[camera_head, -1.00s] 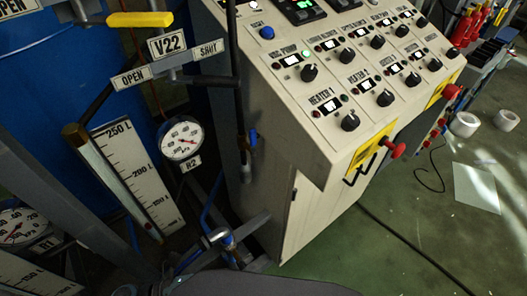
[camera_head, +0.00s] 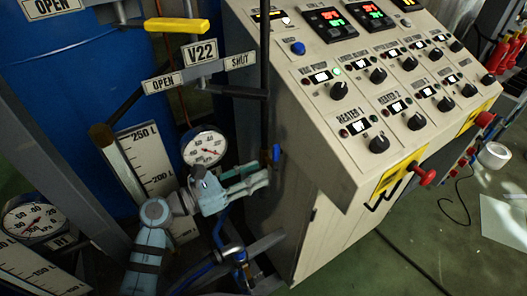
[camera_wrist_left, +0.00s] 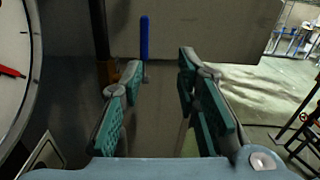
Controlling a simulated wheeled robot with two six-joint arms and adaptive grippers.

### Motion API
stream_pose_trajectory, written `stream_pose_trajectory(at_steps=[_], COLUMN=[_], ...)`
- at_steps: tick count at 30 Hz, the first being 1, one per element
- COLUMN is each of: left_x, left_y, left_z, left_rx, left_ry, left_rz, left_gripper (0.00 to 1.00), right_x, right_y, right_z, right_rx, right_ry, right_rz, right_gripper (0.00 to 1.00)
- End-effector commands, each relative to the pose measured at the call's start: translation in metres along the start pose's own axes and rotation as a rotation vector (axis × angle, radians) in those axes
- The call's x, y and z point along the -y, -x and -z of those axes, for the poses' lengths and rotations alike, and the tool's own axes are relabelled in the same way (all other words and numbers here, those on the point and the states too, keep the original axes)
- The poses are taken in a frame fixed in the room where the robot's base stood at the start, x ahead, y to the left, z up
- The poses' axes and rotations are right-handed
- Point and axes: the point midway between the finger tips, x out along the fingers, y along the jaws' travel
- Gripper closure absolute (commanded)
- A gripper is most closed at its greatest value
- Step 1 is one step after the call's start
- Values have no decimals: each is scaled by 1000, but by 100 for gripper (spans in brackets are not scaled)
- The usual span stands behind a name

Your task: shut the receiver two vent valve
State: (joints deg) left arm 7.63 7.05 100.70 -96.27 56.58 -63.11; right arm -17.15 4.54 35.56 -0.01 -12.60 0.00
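A small blue lever (camera_head: 276,153) stands upright on a thin vertical pipe beside the cabinet; no label shows on it. It also shows in the left wrist view (camera_wrist_left: 145,37), beyond and between my fingertips, nearer the left finger. My left gripper (camera_head: 262,173) is open and empty, just below and left of the lever; it also shows open in the left wrist view (camera_wrist_left: 159,66). A yellow valve handle (camera_head: 177,25) lies level above the V22 plate (camera_head: 200,50), between an OPEN sign (camera_head: 162,83) and a SHUT sign (camera_head: 241,61).
The round R2 gauge (camera_head: 204,149) is close behind my left wrist. A level scale (camera_head: 140,150) and blue drum (camera_head: 75,90) are at left. The control cabinet (camera_head: 315,170) with knobs and a red button (camera_head: 424,173) stands right. Blue hoses (camera_head: 218,232) run below.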

Motion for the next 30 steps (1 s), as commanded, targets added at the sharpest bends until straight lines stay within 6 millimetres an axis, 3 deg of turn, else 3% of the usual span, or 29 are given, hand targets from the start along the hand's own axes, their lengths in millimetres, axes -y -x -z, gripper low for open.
stream_pose_trajectory(at_steps=[4, 15, 24, 30], left_x=[-14, -16, -16, -16], left_y=[-15, -79, -86, -86], left_z=[-20, -22, -21, -21], left_rx=[17, 17, 15, 15], left_ry=[-73, -74, -75, -75], left_rz=[-26, -27, -28, -28], left_gripper=[71, 71, 71, 100], right_x=[0, 0, 0, 0], right_y=[-1, 8, 8, 8], right_z=[0, 0, 0, 0], right_rx=[-1, 1, 2, 2], right_ry=[0, 0, 0, 0], right_rz=[0, 1, 0, 0], right_gripper=[60, 60, 60, 60])
